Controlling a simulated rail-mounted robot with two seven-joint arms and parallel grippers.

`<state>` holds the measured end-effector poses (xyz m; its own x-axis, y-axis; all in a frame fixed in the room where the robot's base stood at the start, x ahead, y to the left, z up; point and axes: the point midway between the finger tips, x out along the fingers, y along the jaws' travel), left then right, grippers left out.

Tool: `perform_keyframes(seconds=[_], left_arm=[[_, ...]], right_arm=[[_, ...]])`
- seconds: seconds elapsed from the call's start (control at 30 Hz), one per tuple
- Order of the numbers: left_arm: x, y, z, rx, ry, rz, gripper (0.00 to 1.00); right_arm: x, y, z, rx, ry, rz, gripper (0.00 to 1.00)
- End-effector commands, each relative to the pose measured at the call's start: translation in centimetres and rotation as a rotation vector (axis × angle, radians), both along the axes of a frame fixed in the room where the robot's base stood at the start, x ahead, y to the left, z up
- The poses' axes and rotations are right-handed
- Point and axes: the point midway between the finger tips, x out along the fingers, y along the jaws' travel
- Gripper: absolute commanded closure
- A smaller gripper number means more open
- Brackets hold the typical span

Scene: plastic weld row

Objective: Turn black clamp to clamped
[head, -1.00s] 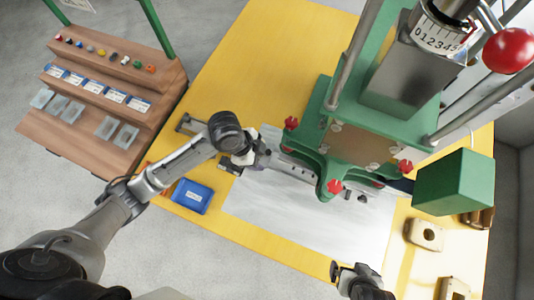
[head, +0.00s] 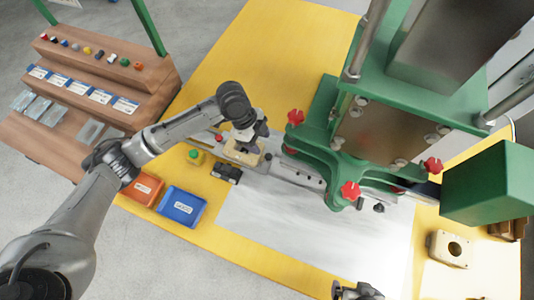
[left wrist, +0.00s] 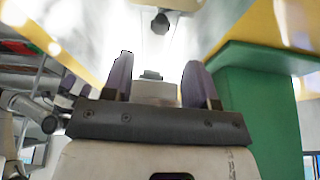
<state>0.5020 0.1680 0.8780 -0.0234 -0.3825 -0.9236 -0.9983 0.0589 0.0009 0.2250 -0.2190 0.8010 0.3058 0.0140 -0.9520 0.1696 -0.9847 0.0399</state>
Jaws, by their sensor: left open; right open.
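My left gripper (head: 250,137) is over the fixture on the rail (head: 295,172), left of the green press. Its two dark fingers (left wrist: 150,85) stand apart in the left wrist view, with a small grey piece seen between them. I cannot tell whether they touch anything. A beige part (head: 243,153) lies right under the gripper. A small black piece (head: 226,172) is beside the fixture, and a black knob (head: 378,208) is at the rail's right end. I cannot tell for sure which is the black clamp, nor its setting. My right gripper (head: 358,292) is partly cut off at the bottom edge.
The green press (head: 400,130) with red knobs stands close right of my left gripper. A white sheet (head: 300,235) lies clear in front.

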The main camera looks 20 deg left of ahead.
Motion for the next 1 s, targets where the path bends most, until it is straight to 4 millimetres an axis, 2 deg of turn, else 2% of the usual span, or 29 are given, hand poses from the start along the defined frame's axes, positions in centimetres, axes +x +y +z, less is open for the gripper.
perform_keyframes(seconds=[0.03, 0.2, 0.4, 0.6, 0.93, 1.0], left_arm=[[-0.1, -0.4, -1.2, 0.000, 0.002, 0.000, 0.47], [-0.1, -1.4, -3.7, 0.001, 0.001, 0.000, 0.47], [-0.1, -2.3, -5.7, 0.001, 0.000, 0.000, 0.47], [-0.2, -2.7, -6.6, 0.000, -0.001, 0.000, 0.47], [-0.2, -2.8, -6.7, 0.001, -0.001, 0.000, 0.47], [-0.2, -2.8, -6.7, 0.001, -0.001, 0.000, 0.53]], right_arm=[[0.0, 0.0, -0.5, -0.001, 0.000, 0.001, 0.03], [0.0, 0.0, -1.1, -0.001, -0.001, 0.000, 0.03], [0.1, 0.1, -1.6, 0.003, -0.001, -0.002, 0.03], [0.1, 0.2, -1.8, 0.007, -0.001, -0.006, 0.03], [0.1, 0.3, -1.8, 0.011, 0.000, -0.008, 0.03], [0.1, 0.3, -1.8, 0.011, 0.000, -0.008, 0.03]])
